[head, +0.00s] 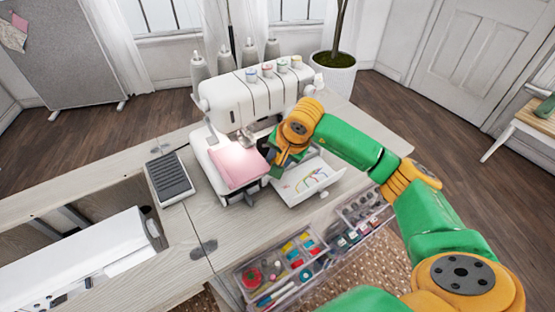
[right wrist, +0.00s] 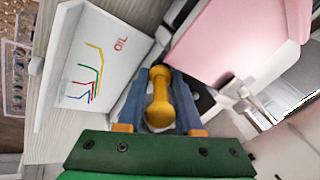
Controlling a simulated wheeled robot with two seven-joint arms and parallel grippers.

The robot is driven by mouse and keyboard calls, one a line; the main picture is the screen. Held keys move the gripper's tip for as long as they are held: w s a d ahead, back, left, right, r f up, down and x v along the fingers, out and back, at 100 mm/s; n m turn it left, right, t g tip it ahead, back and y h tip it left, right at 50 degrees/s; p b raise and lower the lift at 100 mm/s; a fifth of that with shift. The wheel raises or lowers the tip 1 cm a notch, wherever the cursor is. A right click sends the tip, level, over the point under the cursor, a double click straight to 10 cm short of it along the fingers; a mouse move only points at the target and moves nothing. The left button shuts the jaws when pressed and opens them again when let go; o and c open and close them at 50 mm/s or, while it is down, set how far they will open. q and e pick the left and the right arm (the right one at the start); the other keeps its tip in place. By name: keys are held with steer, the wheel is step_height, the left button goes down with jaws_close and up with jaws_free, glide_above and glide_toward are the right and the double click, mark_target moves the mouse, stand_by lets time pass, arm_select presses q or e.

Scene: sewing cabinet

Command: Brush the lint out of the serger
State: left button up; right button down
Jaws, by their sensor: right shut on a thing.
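The white serger (head: 235,100) stands on the cabinet top, with coloured thread spools along its top. Its front cover (head: 312,180) is folded down, showing coloured threading lines and the word OIL in the right wrist view (right wrist: 110,75). Pink cloth (head: 238,166) lies on the serger's bed to the left. My right gripper (head: 276,162) is low in front of the serger, between the cloth and the open cover. It is shut on a yellow handle (right wrist: 158,112), apparently the lint brush's. Bristles and lint are hidden. My left gripper is out of view.
A black foot pedal (head: 170,178) lies on the cabinet left of the serger. A white machine (head: 85,262) sits in the cabinet's well. A clear organizer (head: 280,268) with sewing supplies is along the front edge. A potted plant (head: 332,75) stands behind.

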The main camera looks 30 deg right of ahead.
steer(key=shift+d, duration=0.6)
steer(key=shift+d, duration=0.1)
steer(key=shift+d+b, duration=0.4)
steer(key=shift+d, duration=0.1)
steer(key=shift+w, duration=0.1)
steer(key=shift+d+f, duration=0.1)
steer(key=shift+d, duration=0.45)
steer(key=shift+b, duration=0.3)
steer(key=shift+d, duration=0.55)
